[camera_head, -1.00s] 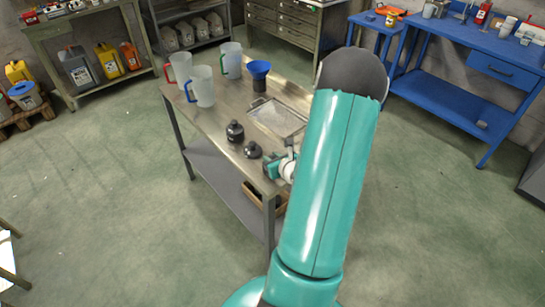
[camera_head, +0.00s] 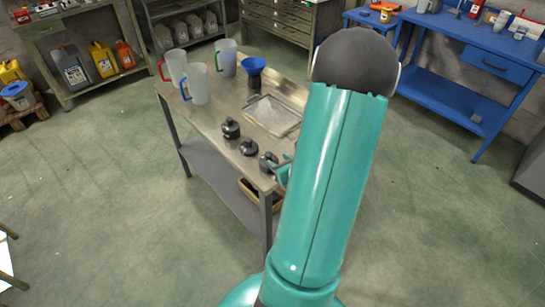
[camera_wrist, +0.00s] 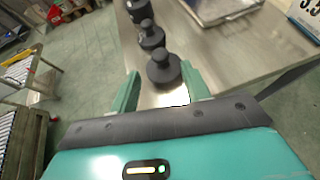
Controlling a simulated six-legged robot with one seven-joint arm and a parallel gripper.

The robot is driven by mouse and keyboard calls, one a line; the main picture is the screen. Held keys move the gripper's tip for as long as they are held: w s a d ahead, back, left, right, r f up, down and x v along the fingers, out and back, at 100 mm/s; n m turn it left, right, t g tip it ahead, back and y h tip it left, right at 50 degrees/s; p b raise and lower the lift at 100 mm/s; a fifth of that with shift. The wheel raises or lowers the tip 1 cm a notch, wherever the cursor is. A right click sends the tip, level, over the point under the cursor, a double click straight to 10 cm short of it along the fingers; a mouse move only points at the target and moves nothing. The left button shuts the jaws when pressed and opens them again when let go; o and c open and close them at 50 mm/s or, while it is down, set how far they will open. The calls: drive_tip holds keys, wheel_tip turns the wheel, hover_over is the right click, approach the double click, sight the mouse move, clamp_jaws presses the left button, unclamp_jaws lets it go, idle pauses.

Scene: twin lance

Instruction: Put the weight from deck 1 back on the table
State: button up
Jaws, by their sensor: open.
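Three dark knobbed weights stand upright in a row on the steel table (camera_head: 210,112): a far one (camera_head: 231,128), a middle one (camera_head: 248,147) and a near one (camera_head: 267,161). In the wrist view the near weight (camera_wrist: 163,70) is right at my fingertips, with the middle weight (camera_wrist: 151,36) and far weight (camera_wrist: 138,10) beyond it. My gripper (camera_wrist: 160,70) is open, one green finger on each side of the near weight; I cannot tell whether they touch it. It also shows in the head view (camera_head: 279,171), partly hidden by my arm. I cannot make out deck 1.
A shallow metal tray (camera_head: 272,115) lies beside the weights. Jugs (camera_head: 198,84) and a blue funnel (camera_head: 252,66) stand at the table's far end. A placard (camera_wrist: 308,16) with digits shows at the wrist view's right. A blue workbench (camera_head: 470,70) stands behind.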

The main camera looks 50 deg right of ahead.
drive_tip(key=w+a+r+n+g+y, duration=0.1)
drive_tip(key=w+a+r+n+y, duration=0.25)
drive_tip(key=a+n, duration=0.35)
drive_tip(key=w+a+r+n+y, duration=0.25)
drive_tip(key=a+r+n, duration=0.25)
drive_tip(key=a, duration=0.4)
drive_tip(key=w+a+r+n+g+y, duration=0.1)
drive_tip(key=w+a+r+n+y, duration=0.1)
drive_tip(key=a+r+n+y, duration=0.35)
drive_tip(key=s+a+r+n+g+h, duration=0.1)
drive_tip(key=s+a+r+n+g, duration=0.15)
drive_tip(key=a+n, duration=0.5)
drive_tip(key=s+a+r+n+g+h, duration=0.1)
drive_tip(key=s+a+n+g, duration=0.15)
drive_tip(key=a+n, duration=0.45)
drive_tip(key=s+a+r+n+t+h, duration=0.1)
drive_tip(key=s+a+r+n+h, duration=0.1)
drive_tip(key=r+n, duration=0.5)
drive_tip(key=shift+s+a+r+n+h, duration=0.25)
drive_tip(key=shift+s+n+h, duration=0.65)
drive_tip(key=shift+h, duration=0.25)
